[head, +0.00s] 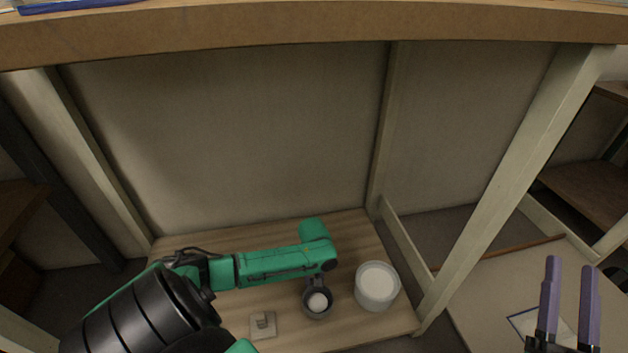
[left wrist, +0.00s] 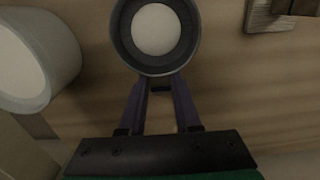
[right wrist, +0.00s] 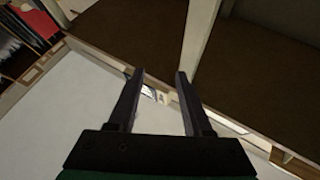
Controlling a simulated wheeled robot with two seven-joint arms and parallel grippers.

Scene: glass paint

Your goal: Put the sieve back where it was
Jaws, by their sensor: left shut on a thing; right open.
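The sieve (head: 317,303) is a small dark grey round cup with a pale disc inside. It is over the low wooden shelf (head: 290,305), left of a white tub. My left gripper (head: 317,283) reaches down and is shut on the sieve's near side. In the left wrist view the sieve's round rim (left wrist: 188,60) is just past the fingertips (left wrist: 159,88), and its grip part is mostly hidden. I cannot tell whether the sieve touches the shelf. My right gripper (head: 569,300) is open and empty at the far right; it also shows in the right wrist view (right wrist: 160,80).
The white tub (head: 377,287) stands close right of the sieve. A small square block (head: 263,325) lies left of it. A pale post (head: 520,175) and the tabletop edge (head: 300,30) enclose the shelf. The back of the shelf left of my arm is clear.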

